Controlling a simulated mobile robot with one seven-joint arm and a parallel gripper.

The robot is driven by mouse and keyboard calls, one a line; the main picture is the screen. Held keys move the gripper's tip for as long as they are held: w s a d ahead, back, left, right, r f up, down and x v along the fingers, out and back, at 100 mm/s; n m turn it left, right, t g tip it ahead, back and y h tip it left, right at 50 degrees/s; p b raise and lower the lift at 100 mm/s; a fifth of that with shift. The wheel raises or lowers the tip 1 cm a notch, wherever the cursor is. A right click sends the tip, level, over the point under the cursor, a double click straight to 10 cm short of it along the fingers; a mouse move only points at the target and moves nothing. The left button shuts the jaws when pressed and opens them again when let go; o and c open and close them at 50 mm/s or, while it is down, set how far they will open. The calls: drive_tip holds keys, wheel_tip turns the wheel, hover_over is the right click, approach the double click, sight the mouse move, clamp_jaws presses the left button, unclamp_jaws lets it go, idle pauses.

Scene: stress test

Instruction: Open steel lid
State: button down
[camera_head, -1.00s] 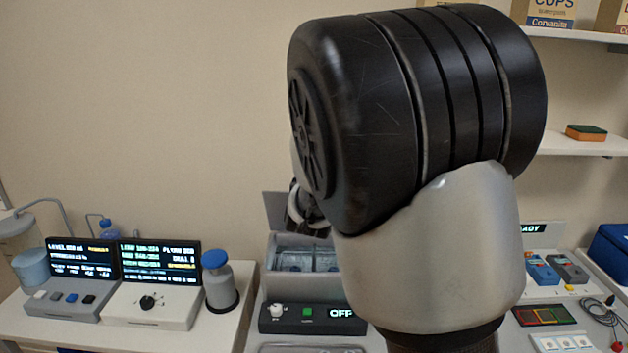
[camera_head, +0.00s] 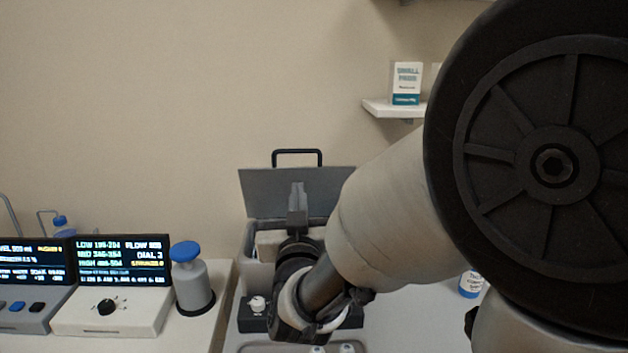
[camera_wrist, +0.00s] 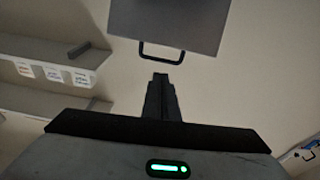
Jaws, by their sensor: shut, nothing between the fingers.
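The grey steel lid (camera_head: 262,190) stands raised, nearly upright, at the back of a grey steel bath (camera_head: 252,255) in the head view. Its dark loop handle (camera_head: 297,152) is at its top edge. The lid (camera_wrist: 165,22) and handle (camera_wrist: 162,58) also show in the wrist view. My gripper (camera_head: 297,190) is shut and empty in front of the lid's face, below the handle. The closed fingers (camera_wrist: 160,80) point toward the lid in the wrist view. I cannot tell whether they touch it. My arm hides the bath's right part and most of its inside.
A grey bottle with a blue cap (camera_head: 192,280) and two display consoles, one with a black knob (camera_head: 110,285), stand on the left bench. A control box with a white knob (camera_head: 246,312) sits before the bath. A wall shelf (camera_head: 395,108) holds a small box.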

drive_tip(key=p, duration=0.2)
approach(297, 151)
drive_tip(key=shift+m, duration=0.3)
drive_tip(key=w, duration=0.6)
drive_tip(key=shift+w+r, duration=0.2)
drive_tip(key=shift+r, duration=0.1)
drive_tip(key=shift+r, duration=0.15)
drive_tip(key=w+r+g+p, duration=0.2)
drive_tip(key=w+g+p, duration=0.1)
drive_tip(key=w+p, duration=0.3)
drive_tip(key=shift+w+p, duration=0.4)
drive_tip(key=shift+p, duration=0.3)
